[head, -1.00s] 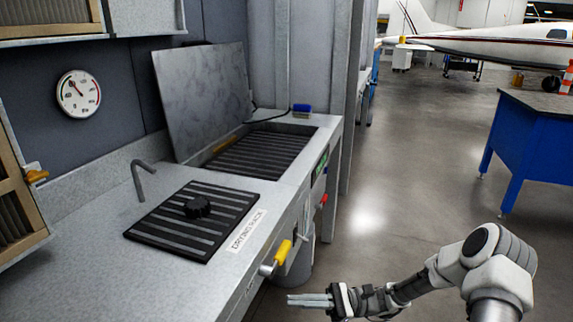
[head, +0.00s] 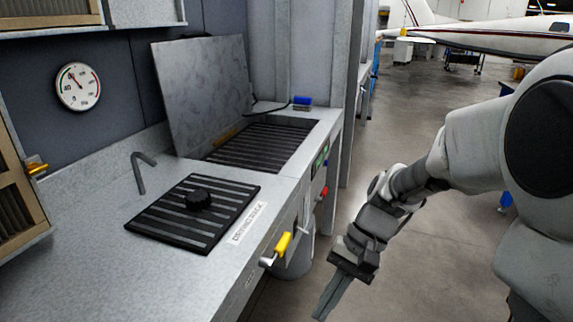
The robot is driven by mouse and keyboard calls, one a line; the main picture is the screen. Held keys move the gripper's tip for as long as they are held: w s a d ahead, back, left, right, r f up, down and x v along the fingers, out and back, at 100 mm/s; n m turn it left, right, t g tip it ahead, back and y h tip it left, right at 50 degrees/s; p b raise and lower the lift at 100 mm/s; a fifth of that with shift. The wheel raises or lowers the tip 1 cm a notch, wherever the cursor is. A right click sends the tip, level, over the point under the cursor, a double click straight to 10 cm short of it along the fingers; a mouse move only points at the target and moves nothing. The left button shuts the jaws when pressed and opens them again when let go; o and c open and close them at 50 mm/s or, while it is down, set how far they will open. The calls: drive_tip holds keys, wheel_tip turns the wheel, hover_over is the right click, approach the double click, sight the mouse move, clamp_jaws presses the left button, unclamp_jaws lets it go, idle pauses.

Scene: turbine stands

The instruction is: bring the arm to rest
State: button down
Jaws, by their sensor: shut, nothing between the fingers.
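My gripper (head: 326,300) is at the bottom of the head view, to the right of the metal counter (head: 90,262). It points down and to the left over the floor. Its fingers are together and hold nothing. My arm reaches it from the right edge, bent at the elbow. The gripper appears clear of the counter front and touches nothing that I can see.
A yellow-handled lever (head: 282,244) and a red knob (head: 323,193) stick out from the counter front. A grey bin (head: 294,264) stands below. A black rack with a knob (head: 198,228) lies on the counter. An aisle of open floor (head: 400,135) runs toward an airplane (head: 500,40).

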drive_tip(key=s+d+r+n+t+h, duration=0.4)
drive_tip(key=s+d+r+t+h, duration=0.25)
drive_tip(key=s+r+t, duration=0.35)
wheel_tip(320, 180, up, 25)
drive_tip(key=w+p, duration=0.2)
drive_tip(key=p, duration=2.2)
drive_tip(key=shift+w+d+g+y, duration=0.15)
drive_tip(key=shift+d+g+y, duration=0.25)
drive_tip(key=shift+y, duration=0.05)
